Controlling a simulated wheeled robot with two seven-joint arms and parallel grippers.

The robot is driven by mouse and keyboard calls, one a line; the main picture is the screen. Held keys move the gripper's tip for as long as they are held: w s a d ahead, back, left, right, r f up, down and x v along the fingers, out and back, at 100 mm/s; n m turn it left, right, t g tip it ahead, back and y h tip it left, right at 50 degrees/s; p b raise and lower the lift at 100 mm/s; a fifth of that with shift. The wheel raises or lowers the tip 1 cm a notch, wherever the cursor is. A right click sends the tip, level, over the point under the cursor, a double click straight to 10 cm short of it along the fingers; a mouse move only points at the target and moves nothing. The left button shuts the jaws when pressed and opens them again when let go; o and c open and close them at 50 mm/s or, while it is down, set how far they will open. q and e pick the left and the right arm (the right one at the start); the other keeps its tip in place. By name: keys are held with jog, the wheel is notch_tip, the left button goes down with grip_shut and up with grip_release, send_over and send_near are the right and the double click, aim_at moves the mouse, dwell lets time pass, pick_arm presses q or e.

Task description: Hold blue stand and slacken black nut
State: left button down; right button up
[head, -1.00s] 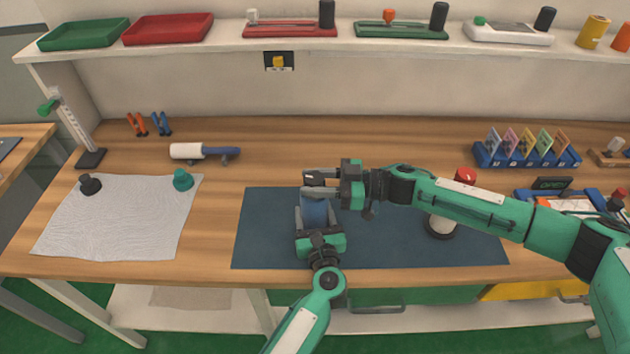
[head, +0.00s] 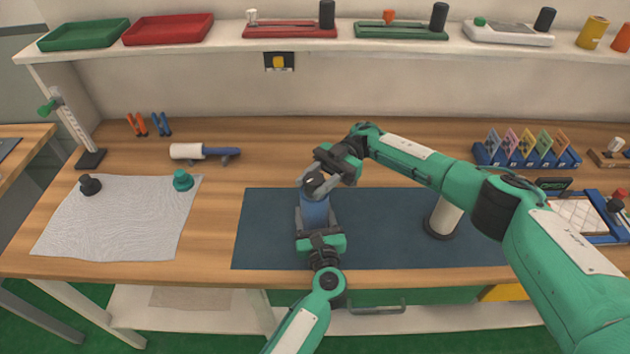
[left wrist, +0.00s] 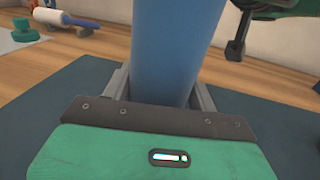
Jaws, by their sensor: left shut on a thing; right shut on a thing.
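The blue stand (head: 315,210) is upright on the dark blue mat (head: 270,240); it fills the middle of the left wrist view (left wrist: 178,50). My left gripper (head: 316,222) comes from the front edge and is shut on the stand, one finger on each side. The black nut (head: 314,181) is at the top of the stand, mostly hidden by my right gripper (head: 316,183). The right gripper is shut on the nut, its fingers reaching in from the upper right.
A white cylinder on a dark base (head: 443,218) stands on the mat under my right arm. A white cloth (head: 120,220) with a black knob (head: 90,184) and a teal knob (head: 182,180) lies at left. A white-and-blue roller (head: 205,152) lies behind. The mat's left part is clear.

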aim_at(315, 177)
jog(key=shift+w+n+g+h, duration=0.1)
jog(key=shift+n+g+h, duration=0.65)
jog(key=shift+h, duration=0.55)
jog(key=o, duration=1)
jog(key=shift+n, duration=0.25)
notch_tip(315, 177, up, 10)
